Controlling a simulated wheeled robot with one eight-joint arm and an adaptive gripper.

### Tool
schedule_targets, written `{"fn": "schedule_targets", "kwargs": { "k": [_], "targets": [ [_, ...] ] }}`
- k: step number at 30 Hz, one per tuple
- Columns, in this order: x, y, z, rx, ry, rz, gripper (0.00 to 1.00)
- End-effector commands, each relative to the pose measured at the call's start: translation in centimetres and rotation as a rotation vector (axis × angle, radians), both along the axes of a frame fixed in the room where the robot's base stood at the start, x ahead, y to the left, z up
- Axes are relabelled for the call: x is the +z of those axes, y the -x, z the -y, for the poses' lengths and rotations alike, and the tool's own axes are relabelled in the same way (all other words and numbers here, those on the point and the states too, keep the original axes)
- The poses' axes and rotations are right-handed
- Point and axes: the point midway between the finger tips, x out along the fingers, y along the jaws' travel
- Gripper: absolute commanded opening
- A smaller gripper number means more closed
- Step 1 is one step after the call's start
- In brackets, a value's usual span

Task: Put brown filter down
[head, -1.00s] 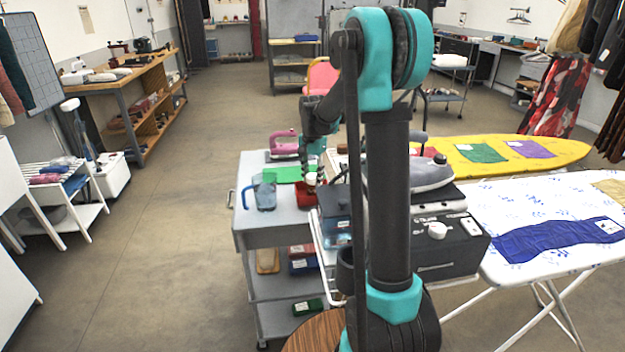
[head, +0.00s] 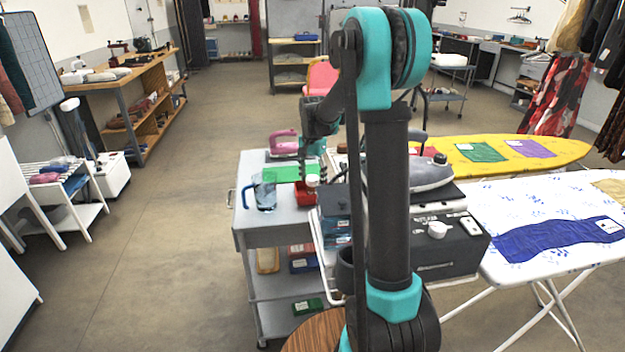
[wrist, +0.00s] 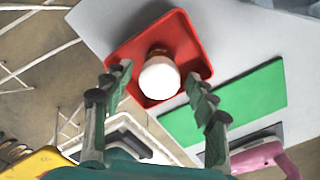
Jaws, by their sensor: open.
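A small round filter (wrist: 160,76) with a white top and a brownish part beside it stands in a red tray (wrist: 190,38) in the wrist view. In the head view the filter (head: 312,182) is small, and the red tray (head: 303,198) sits on the grey cart. My gripper (wrist: 158,82) is open, with one finger to each side of the filter in the wrist view and gaps between. In the head view my gripper (head: 311,166) is just above the tray. Most of the filter's body is hidden below its top.
A green mat (head: 281,174) lies beside the tray. A pink iron (head: 284,143) and a blue-handled jug (head: 264,193) share the grey cart (head: 244,219). A dark box (head: 445,250) with a grey iron (head: 425,176) stands close on the right.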

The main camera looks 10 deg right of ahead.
Motion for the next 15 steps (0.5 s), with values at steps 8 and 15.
{"fn": "schedule_targets", "kwargs": {
  "k": [8,15],
  "targets": [
    [4.9,0.1,0.0,0.0,0.0,0.0,0.58],
    [9.5,0.0,0.0,0.0,0.0,0.0,0.58]
  ]
}}
